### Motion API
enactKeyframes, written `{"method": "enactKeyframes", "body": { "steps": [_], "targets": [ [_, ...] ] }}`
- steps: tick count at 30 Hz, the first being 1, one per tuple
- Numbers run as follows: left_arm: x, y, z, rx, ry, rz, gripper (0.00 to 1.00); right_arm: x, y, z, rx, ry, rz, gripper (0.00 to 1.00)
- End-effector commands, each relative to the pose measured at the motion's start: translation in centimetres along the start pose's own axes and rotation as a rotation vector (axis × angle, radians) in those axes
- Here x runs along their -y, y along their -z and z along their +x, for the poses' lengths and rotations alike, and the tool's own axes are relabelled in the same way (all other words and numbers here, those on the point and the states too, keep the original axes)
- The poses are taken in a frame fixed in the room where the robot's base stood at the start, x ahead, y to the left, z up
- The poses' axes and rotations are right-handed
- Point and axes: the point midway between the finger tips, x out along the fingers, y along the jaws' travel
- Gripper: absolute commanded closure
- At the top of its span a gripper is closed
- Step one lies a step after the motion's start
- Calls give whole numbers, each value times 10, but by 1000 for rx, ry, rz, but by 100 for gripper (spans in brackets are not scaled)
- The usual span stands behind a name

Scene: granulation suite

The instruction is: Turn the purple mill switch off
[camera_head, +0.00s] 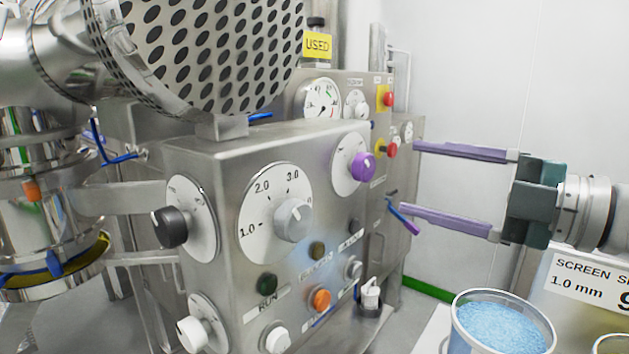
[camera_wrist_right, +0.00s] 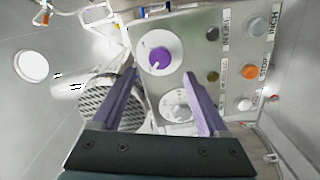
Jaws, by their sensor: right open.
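The purple mill switch (camera_head: 362,167) is a round knob on a pale dial plate on the right part of the steel control panel (camera_head: 225,165). In the right wrist view the purple switch (camera_wrist_right: 160,58) shows face-on, with a small white mark on its lower left edge. My right gripper (camera_head: 405,177) comes in from the right with its two purple fingers spread, one above the other. It is open and empty, and its tips are apart from the switch. In the wrist view the open fingers (camera_wrist_right: 158,75) frame the switch between them. My left gripper is not in view.
A white numbered dial (camera_head: 292,220), a black knob (camera_head: 169,227) and several push buttons share the panel. A perforated drum (camera_head: 200,50) stands above it. A tub of blue granules (camera_head: 503,325) is at lower right. Free space lies between the panel and my right gripper.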

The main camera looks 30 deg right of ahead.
Motion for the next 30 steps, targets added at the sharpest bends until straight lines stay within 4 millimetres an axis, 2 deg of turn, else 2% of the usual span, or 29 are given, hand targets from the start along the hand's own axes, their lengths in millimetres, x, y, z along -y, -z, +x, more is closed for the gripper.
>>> {"method": "enactKeyframes", "body": {
  "steps": [3, 9, 26, 30],
  "targets": [
    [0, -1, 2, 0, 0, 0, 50, 2, 0, -16, 1, 2, 1, 23],
    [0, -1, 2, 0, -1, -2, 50, 0, 0, -30, 0, 0, -1, 23],
    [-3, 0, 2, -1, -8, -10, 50, 0, 0, -32, 0, -1, -1, 23],
    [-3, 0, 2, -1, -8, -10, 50, 5, -5, -31, 66, -14, 51, 23]
  ]
}}
